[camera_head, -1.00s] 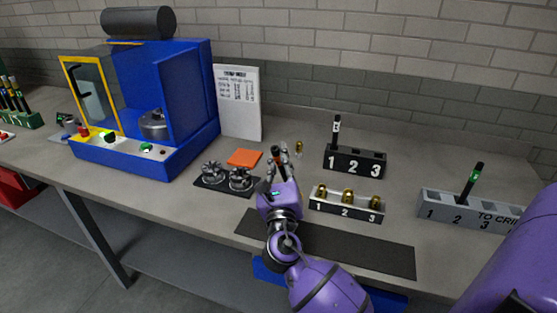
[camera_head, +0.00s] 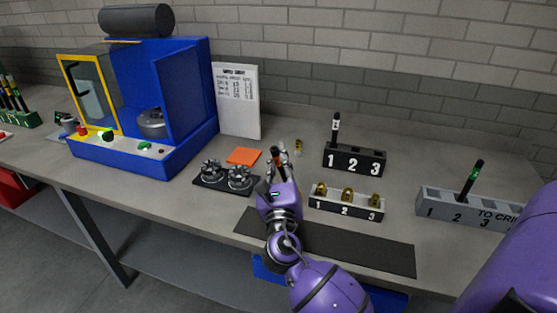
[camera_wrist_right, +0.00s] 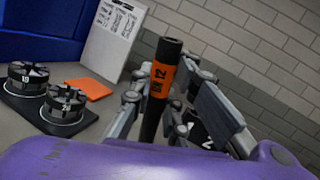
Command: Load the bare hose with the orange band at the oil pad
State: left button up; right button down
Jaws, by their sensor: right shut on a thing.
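My right gripper (camera_head: 281,168) is shut on a black hose (camera_wrist_right: 165,72) with an orange band marked 12 in the right wrist view. The hose stands about upright between the fingers; its lower end is hidden behind the gripper. My left gripper is not in view.
Two die sets on a black mat (camera_head: 224,188) lie left of my gripper. A blue crimping machine (camera_head: 160,120) stands further left. To the right are a black numbered rack (camera_head: 355,162), a fittings tray (camera_head: 346,212) and a grey rack (camera_head: 440,205). A brass fitting (camera_head: 298,146) stands behind my gripper.

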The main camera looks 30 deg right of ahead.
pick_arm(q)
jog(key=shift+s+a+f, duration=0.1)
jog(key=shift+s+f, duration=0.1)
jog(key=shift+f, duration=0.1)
pick_arm(e)
jog(key=shift+f, duration=0.35)
dwell(0.4)
jog(key=shift+r+p, duration=0.9)
jog(key=shift+r, duration=0.5)
jog(key=shift+r+p, duration=1.7)
jog(key=shift+r, duration=0.55)
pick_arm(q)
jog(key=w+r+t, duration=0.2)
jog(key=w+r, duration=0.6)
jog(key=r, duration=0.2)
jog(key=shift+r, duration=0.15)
pick_arm(e)
jog(key=shift+f, duration=0.1)
